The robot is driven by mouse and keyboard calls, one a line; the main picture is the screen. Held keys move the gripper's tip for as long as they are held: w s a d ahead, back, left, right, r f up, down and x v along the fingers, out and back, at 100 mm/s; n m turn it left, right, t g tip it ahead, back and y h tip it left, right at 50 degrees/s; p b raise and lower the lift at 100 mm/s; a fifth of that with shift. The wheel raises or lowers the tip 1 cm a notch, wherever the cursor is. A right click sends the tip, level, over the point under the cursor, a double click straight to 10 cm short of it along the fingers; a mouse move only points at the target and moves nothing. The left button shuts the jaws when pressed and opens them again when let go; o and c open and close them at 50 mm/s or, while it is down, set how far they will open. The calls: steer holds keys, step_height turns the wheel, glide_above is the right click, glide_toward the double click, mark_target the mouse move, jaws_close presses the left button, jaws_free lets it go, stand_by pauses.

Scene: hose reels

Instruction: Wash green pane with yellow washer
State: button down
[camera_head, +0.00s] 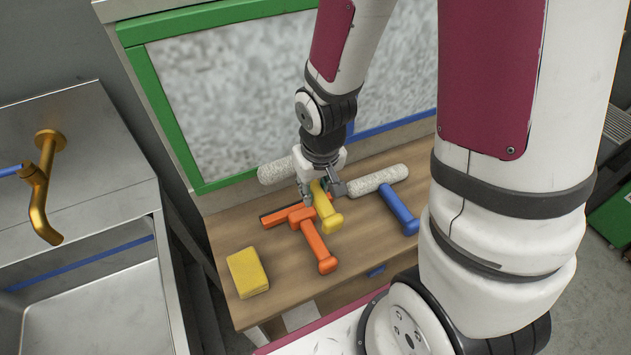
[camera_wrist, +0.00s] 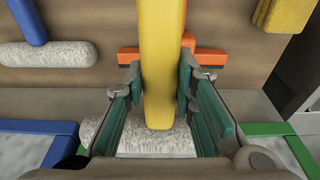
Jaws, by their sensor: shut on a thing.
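The yellow washer has a yellow handle (camera_head: 327,210) and a pale fluffy roller (camera_head: 275,172). My gripper (camera_head: 321,188) is shut on the handle, with the fingers on either side of it. In the wrist view the handle (camera_wrist: 162,50) runs between the fingers (camera_wrist: 160,95), and the roller (camera_wrist: 150,138) shows beyond them. The handle overlaps the orange squeegee in the picture; I cannot tell whether the washer is clear of the table. The green pane (camera_head: 215,90) stands upright behind the table, its surface covered in grey speckles. The roller is near its lower frame.
The wooden table (camera_head: 360,240) holds an orange squeegee (camera_head: 317,245), a blue washer (camera_head: 399,210) at the right and a yellow sponge (camera_head: 247,272) at the front left. A blue-framed pane (camera_head: 400,123) adjoins at the right. A metal sink (camera_head: 100,305) with a brass tap (camera_head: 40,190) is left.

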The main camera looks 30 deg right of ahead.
mark_target(325, 205)
steer(key=shift+s+p, duration=2.45)
steer(key=shift+p, duration=0.1)
steer(key=shift+w, duration=0.1)
